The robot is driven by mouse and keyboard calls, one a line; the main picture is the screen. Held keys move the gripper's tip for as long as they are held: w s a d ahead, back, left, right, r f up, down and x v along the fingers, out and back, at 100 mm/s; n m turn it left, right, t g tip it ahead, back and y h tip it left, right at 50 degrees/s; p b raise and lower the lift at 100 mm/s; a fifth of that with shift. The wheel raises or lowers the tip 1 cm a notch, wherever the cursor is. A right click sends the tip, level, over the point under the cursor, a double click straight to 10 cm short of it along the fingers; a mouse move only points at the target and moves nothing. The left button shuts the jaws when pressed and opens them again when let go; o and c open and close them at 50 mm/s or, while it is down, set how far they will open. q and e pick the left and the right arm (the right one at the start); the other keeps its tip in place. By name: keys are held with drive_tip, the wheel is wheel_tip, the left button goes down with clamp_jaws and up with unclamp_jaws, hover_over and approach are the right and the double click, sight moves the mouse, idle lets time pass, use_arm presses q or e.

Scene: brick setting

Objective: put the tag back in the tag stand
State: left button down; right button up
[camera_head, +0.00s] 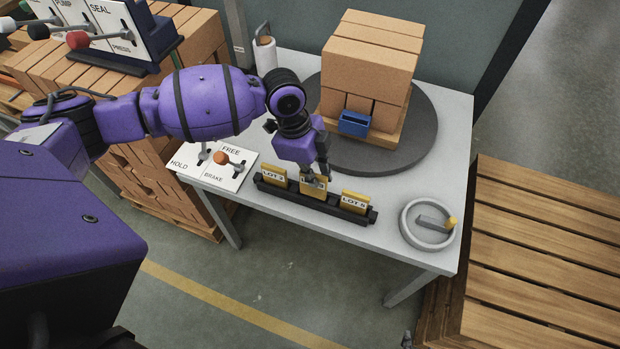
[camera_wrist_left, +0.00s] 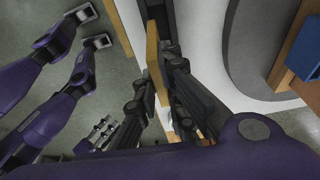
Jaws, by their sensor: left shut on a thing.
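The tag stand (camera_head: 328,208) is a long black bar near the front of the grey table. A yellow LOT 2 tag (camera_head: 273,174) stands in its left part and a yellow LOT 5 tag (camera_head: 354,202) in its right part. My left gripper (camera_head: 316,176) points down over the middle of the stand, shut on another yellow tag (camera_head: 313,188). Its label is partly covered by a finger. This tag is upright between the two, and I cannot tell whether its lower edge is in the stand. The left wrist view shows it as a tan plate (camera_wrist_left: 154,66) between the fingers.
A dark round turntable (camera_head: 423,140) with stacked bricks (camera_head: 368,60) and a blue clip (camera_head: 354,123) stands behind. A lever panel (camera_head: 232,180) is at left. A small grey part at the bottom edge may be my right gripper.

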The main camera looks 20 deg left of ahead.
use_arm(q)
drive_tip(key=shift+w+a+f, duration=0.1)
drive_tip(key=shift+w+f, duration=0.1)
drive_tip(key=shift+f, duration=0.5)
drive_tip(key=shift+w+f, duration=0.15)
drive_tip(key=shift+f, duration=0.55)
drive_tip(key=shift+w+a+f, duration=0.1)
drive_tip(key=shift+w+f, duration=0.1)
drive_tip(key=shift+f, duration=0.5)
drive_tip(key=shift+f, duration=0.1)
drive_tip(key=shift+f, duration=0.15)
drive_tip(key=c, duration=1.8)
unclamp_jaws()
drive_tip(key=shift+c, duration=0.2)
drive_tip(key=v, duration=1.2)
drive_tip(key=shift+r, duration=0.3)
